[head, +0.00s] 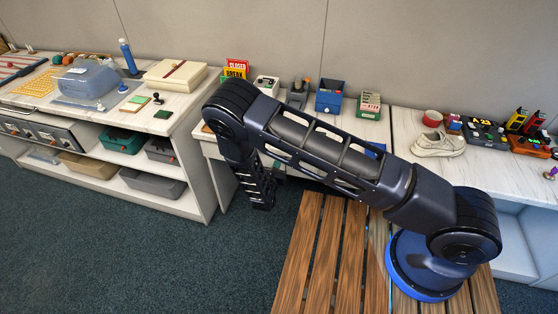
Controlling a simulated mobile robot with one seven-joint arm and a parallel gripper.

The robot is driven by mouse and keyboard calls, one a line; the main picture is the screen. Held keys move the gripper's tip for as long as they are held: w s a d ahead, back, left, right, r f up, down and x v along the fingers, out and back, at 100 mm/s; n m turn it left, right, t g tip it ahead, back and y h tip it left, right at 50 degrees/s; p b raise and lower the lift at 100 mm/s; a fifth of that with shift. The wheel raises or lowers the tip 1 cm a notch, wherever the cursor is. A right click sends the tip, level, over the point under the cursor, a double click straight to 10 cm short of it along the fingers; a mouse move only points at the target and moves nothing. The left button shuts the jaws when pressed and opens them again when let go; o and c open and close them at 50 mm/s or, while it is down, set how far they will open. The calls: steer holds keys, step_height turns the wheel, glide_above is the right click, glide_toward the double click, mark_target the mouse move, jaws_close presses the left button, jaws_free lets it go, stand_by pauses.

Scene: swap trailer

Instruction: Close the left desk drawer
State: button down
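My dark arm reaches from the lower right across the middle white desk (381,127) and bends down at its left end. My gripper (262,202) hangs in front of that desk's left part, above the carpet; its fingers are dark and too small to tell apart. The desk's pale front (207,150) shows only in part, because my arm covers most of it. I cannot clearly make out the left desk drawer or how far out it is. I see no object in my gripper.
A white shelf unit (203,195) with several bins stands left of my gripper. A slatted wooden bench (318,245) lies to the right, below my arm. Small boxes, including a blue one (329,98), stand along the desk's back. Dark carpet (150,255) is clear at lower left.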

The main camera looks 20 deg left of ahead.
steer(key=s, duration=1.2)
steer(key=w+d+r+m+g+h, duration=0.35)
steer(key=w+d+r+m, duration=0.2)
steer(key=r, duration=0.35)
steer(key=w+d+r+m+g+h, duration=0.2)
steer(key=w+d+r+m+h, duration=0.3)
steer(key=w+r, duration=0.25)
steer(key=w+d+r+m+g+h, duration=0.25)
steer(key=d+r+m+g, duration=0.6)
steer(key=d+r, duration=0.75)
steer(key=s+d+r+m+g+y, duration=0.25)
steer(key=d+r+m, duration=0.2)
steer(key=d, duration=0.35)
steer(key=s+d+r+m+g+y, duration=0.1)
steer(key=s+d+r+m+y, duration=0.25)
steer(key=d+r, duration=0.35)
steer(key=s+d+r+m+t+y, duration=0.4)
steer(key=s+d+r+m, duration=0.4)
steer(key=s, duration=0.4)
steer(key=shift+s+d+r+m+y, duration=0.25)
steer(key=shift+d+m+y, duration=0.25)
steer(key=shift+d, duration=0.45)
